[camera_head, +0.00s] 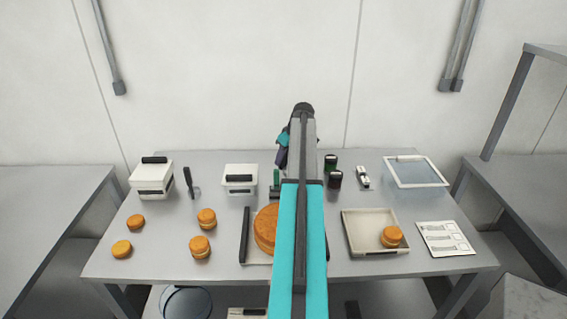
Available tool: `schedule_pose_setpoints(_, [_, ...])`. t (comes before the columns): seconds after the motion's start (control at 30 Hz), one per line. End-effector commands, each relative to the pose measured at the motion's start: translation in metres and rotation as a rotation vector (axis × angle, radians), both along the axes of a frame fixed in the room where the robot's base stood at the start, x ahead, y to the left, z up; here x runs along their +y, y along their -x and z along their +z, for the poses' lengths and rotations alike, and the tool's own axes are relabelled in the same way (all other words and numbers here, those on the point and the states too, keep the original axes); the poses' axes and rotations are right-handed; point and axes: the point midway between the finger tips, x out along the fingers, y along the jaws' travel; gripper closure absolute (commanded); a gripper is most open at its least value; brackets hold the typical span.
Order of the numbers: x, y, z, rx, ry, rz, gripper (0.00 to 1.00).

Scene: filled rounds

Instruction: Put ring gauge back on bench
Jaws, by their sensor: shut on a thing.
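My arm reaches over the middle of the bench (170,262), and its forearm covers much of the centre.
Orange rounds stand at the left; a large one (265,229) is partly behind my arm. White boxes (152,180) (240,180) and a dark-handled tool (190,181) stand behind.

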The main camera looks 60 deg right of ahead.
Motion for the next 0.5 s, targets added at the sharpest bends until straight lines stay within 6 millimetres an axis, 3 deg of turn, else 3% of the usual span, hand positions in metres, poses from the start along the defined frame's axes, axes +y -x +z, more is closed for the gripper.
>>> schedule_pose_setpoints(0.3, [0.001, 0.0, -0.027, 0.001, -0.002, 0.001, 0.89])
schedule_pose_setpoints(0.5, [0.001, -0.001, -0.03, 0.0, -0.001, 0.001, 0.89])
